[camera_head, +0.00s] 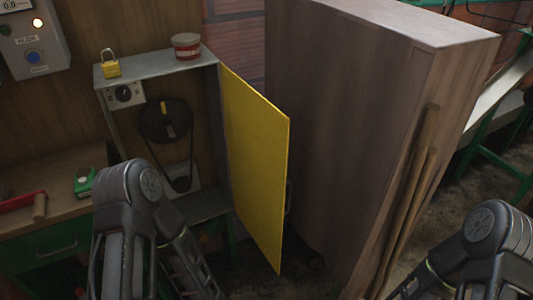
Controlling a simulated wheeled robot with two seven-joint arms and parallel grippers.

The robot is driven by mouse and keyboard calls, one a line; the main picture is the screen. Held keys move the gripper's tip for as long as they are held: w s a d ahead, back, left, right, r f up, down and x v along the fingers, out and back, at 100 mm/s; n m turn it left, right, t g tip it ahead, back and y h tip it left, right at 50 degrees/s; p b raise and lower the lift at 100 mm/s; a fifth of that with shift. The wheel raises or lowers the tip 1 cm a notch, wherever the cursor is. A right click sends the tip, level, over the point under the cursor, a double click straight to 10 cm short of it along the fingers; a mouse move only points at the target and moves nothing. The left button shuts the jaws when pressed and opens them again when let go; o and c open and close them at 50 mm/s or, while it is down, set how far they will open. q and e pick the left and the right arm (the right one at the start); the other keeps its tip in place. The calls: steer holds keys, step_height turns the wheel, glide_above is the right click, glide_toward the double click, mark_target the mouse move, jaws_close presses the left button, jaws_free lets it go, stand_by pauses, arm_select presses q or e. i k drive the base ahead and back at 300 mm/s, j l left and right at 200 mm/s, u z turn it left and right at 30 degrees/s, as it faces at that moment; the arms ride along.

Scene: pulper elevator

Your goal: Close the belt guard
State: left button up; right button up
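The belt guard door (258,165) is a yellow panel that stands open. It is hinged on the right side of a grey metal housing (150,66) and swings out toward me. A dark handle (289,197) shows at its outer edge. Inside the open housing are a dark pulley (165,121) and a belt that runs down to a smaller pulley (181,184). My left arm stands in front of the housing's lower left, and my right arm is at the lower right. Neither arm touches the door. Both grippers are out of the picture.
A tall wooden cabinet (345,110) stands close to the right of the door, with wooden poles (412,190) leaning on it. A yellow padlock (110,65) and a red tin (186,46) sit on the housing. A workbench (60,184) is at left.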

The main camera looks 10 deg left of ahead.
mark_target(258, 132)
steer(key=l, duration=1.4)
steer(key=i+l, duration=0.15)
steer(key=l, duration=1.25)
steer(key=l+u, duration=0.2)
steer(key=l, duration=0.15)
steer(key=u, duration=1.55)
